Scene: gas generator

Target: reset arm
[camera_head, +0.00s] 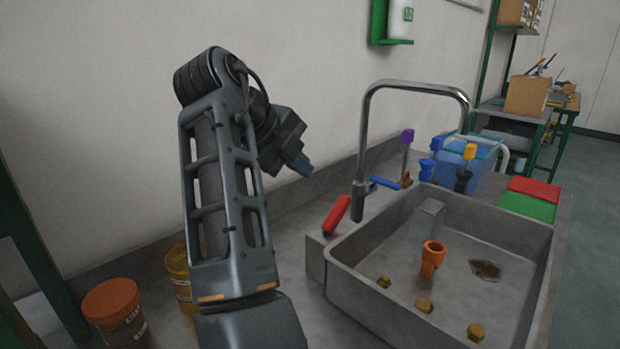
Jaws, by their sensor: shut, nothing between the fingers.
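My arm rises from the bottom centre of the head view and folds over at its elbow near the top. My gripper (303,166) is in front of the wall, left of the faucet, above the grey counter (290,240). Its blue tips point down and to the right. The fingers are small in the picture and look shut, with nothing held. The gripper touches no object that I can see. Part of it is hidden behind the arm's own links.
A metal sink (375,313) holds an orange fitting (431,258) and several brass pieces. A blue tub (458,165) is behind. An orange jar (112,305) and yellow jar (180,273) stand left.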

